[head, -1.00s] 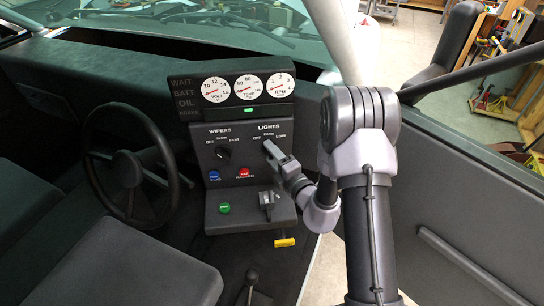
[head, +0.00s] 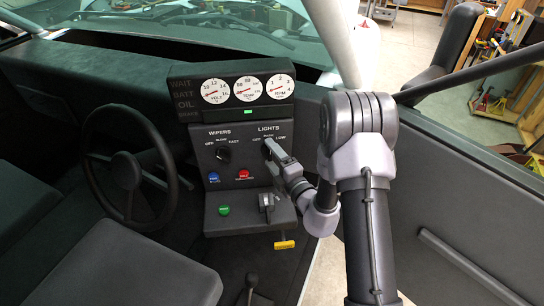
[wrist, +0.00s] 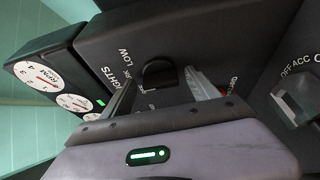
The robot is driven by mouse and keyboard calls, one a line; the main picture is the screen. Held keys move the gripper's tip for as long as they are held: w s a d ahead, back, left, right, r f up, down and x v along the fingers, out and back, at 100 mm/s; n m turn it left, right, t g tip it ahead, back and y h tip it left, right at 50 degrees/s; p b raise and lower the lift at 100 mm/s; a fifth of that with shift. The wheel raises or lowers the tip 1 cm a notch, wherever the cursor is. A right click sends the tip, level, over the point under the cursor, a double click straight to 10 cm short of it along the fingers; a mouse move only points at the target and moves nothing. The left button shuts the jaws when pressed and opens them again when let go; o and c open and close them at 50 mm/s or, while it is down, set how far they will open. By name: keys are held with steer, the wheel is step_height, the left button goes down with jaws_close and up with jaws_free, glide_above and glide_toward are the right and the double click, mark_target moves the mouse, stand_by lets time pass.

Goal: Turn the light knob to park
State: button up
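The light knob (wrist: 160,74) is a small black knob on the dark dash panel, in the upper middle of the wrist view. Its rounded side faces up in the picture; its pointing direction is unclear. My gripper (wrist: 161,92) is open, with one finger on each side of the knob and a visible gap to each. In the head view my gripper (head: 270,147) is at the panel under the LIGHTS label and hides the knob.
The wiper knob (head: 223,153) is left of my gripper, above a blue button (head: 214,177) and a red button (head: 242,174). A lower shelf holds a green button (head: 224,210) and a key switch (head: 266,202). The steering wheel (head: 128,170) stands at the left.

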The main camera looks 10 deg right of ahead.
steer(key=p+v, duration=0.2)
steer(key=v, duration=1.5)
steer(key=shift+s, duration=0.25)
steer(key=shift+d, duration=0.1)
